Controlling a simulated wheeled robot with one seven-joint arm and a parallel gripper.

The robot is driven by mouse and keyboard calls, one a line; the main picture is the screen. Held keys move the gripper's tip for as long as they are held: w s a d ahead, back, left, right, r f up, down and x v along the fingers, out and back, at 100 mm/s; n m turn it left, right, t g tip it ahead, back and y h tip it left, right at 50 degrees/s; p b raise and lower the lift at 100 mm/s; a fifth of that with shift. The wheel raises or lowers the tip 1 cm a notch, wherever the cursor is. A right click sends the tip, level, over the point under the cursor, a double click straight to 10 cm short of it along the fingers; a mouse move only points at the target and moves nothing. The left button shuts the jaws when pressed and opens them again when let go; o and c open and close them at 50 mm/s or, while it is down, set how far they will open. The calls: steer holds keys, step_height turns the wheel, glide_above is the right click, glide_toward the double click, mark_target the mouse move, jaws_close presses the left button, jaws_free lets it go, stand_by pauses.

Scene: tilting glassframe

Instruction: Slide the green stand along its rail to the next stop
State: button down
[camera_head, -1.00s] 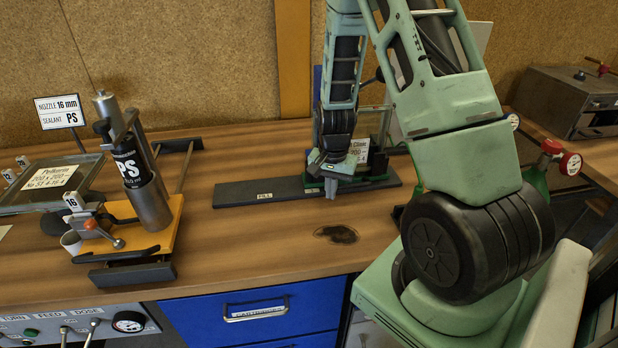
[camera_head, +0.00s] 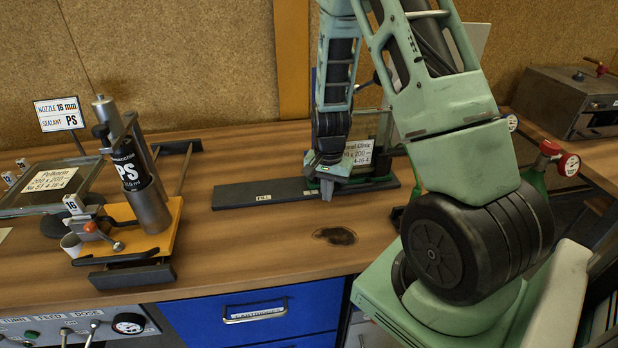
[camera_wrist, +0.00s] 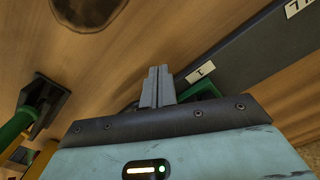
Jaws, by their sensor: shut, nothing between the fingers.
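The green stand (camera_head: 382,183) sits on the right part of the dark rail (camera_head: 237,195), carrying an upright glass frame with a white card (camera_head: 358,152). My arm hides part of the stand and frame. My gripper (camera_head: 327,190) is shut and empty, pointing down at the front left of the stand. In the wrist view the closed fingers (camera_wrist: 158,86) are beside a green part of the stand (camera_wrist: 205,92) and the rail (camera_wrist: 245,60). I cannot tell whether they touch it.
The rail's left part, by the FILL label (camera_head: 263,197), is clear. A yellow-based fixture (camera_head: 165,232) with a PS cartridge (camera_head: 130,165) stands at left. A dark stain (camera_head: 335,236) marks the bench in front. A red-knobbed valve (camera_head: 550,148) is at right.

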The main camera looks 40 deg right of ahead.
steer(key=r+p, duration=0.1)
steer(key=w+r+p, duration=0.1)
steer(key=shift+a+r, duration=0.15)
steer(key=shift+r, duration=0.25)
step_height(320, 180, up, 5)
steer(key=p, duration=0.3)
steer(key=shift+f+p, duration=0.2)
steer(key=shift+p, duration=0.2)
steer(key=shift+d, duration=0.2)
steer(key=shift+s, duration=0.15)
